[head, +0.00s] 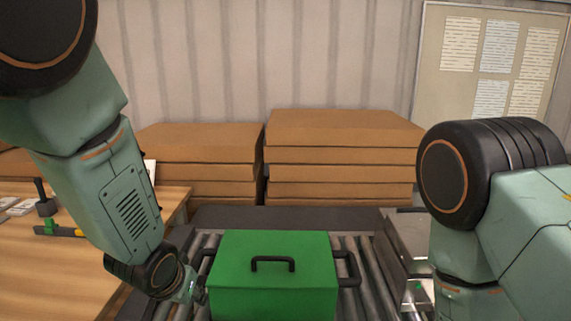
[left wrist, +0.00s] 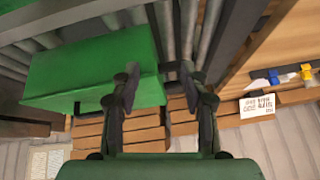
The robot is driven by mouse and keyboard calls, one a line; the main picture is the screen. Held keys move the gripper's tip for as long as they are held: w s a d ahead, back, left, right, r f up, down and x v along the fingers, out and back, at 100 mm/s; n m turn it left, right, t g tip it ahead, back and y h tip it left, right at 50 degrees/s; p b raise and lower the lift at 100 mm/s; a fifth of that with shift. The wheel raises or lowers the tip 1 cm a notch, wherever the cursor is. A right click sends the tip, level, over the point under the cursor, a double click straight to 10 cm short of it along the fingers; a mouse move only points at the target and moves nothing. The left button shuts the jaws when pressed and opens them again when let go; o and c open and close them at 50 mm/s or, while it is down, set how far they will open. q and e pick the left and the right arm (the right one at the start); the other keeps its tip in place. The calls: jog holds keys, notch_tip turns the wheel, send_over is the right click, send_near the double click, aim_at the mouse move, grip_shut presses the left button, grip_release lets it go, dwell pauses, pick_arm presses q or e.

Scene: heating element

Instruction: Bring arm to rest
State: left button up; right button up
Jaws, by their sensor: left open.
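My left arm comes down from the upper left in the head view and ends beside the left side of a green box (head: 270,275). My left gripper (left wrist: 158,78) is open and empty in the left wrist view, its two dark fingers spread apart. The green box (left wrist: 90,65) lies to the left there, partly behind one finger. Its dark side handle appears near the gap between the fingertips; I cannot tell whether they touch. My right arm shows at the right of the head view, but its gripper is out of sight.
The box stands on a roller conveyor (head: 352,270). Stacked brown cardboard boxes (head: 340,135) stand behind it. A wooden table (head: 60,275) with small items is at left. A metal container (head: 404,245) stands right of the rollers. A notice board (head: 490,60) hangs behind.

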pick_arm(q)
jog(key=s+a+f+n+g, duration=0.1)
jog(key=s+f+g, duration=0.1)
jog(key=s+f, duration=0.5)
jog(key=s+a+f+g, duration=0.1)
jog(key=s+f+g, duration=0.1)
jog(key=s+f, duration=0.6)
jog(key=s+a+f+n+g, duration=0.1)
jog(key=s+f, duration=0.6)
jog(key=s, duration=1.1)
jog(key=shift+s+a+f+n+g+h, duration=0.15)
jog(key=shift+s+f+n+g+h, duration=0.15)
jog(key=shift+g, duration=0.4)
pick_arm(e)
jog(key=s+d+f+g, duration=0.1)
jog(key=s+f+g, duration=0.3)
jog(key=s, duration=0.7)
jog(key=s+d+f+g, duration=0.1)
jog(key=s+f+g, duration=0.4)
jog(key=s, duration=0.6)
jog(key=shift+d+f, duration=0.2)
jog(key=shift+f, duration=0.65)
pick_arm(q)
jog(key=shift+r, duration=0.1)
pick_arm(e)
jog(key=shift+s, duration=0.15)
